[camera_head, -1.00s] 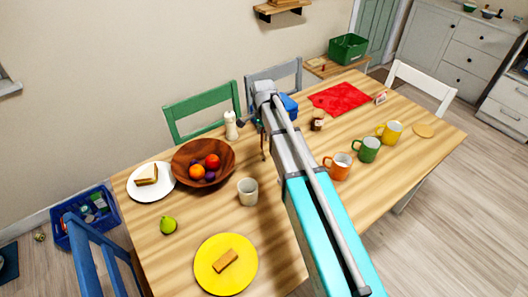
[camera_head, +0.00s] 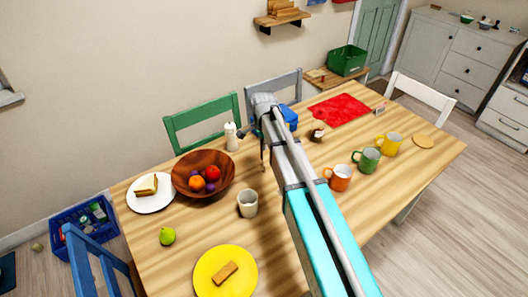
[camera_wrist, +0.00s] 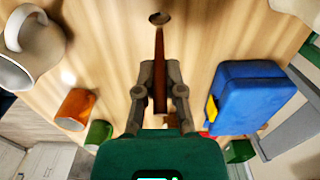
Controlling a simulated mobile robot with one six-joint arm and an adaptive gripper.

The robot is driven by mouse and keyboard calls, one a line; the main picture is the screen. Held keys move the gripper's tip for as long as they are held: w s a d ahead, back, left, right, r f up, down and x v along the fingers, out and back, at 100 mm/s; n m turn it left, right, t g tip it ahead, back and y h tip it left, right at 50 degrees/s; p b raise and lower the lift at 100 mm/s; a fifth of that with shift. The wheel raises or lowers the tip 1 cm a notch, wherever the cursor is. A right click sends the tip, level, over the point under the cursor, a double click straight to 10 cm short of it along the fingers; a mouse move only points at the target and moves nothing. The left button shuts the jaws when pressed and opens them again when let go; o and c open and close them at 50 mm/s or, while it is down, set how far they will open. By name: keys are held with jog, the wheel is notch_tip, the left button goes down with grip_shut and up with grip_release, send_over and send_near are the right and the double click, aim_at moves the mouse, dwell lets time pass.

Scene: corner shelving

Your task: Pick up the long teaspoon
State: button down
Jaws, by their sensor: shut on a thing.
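The long teaspoon (camera_wrist: 159,62) is brown and slender, with a small dark bowl at the top of the wrist view. My gripper (camera_wrist: 160,92) has its two fingers on either side of the handle and is shut on it. The handle's lower end runs down between the fingers. In the head view my gripper (camera_head: 260,130) is over the table's back half, and the spoon (camera_head: 263,154) shows as a thin dark line below it. I cannot tell whether the spoon is clear of the tabletop.
A cream cup (camera_head: 247,203) and a wooden fruit bowl (camera_head: 187,163) are near the gripper on the left. A blue box (camera_wrist: 252,98) is close on the right in the wrist view. Orange (camera_head: 340,178), green (camera_head: 366,160) and yellow (camera_head: 388,145) mugs stand right of my arm.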

jog(key=shift+r, duration=0.2)
jog(key=shift+r+p, duration=0.75)
jog(key=shift+p, duration=0.2)
jog(key=s+d+r+p, duration=0.8)
jog(key=s+r+p, duration=0.3)
jog(key=shift+s, duration=0.25)
jog(key=shift+s, duration=0.1)
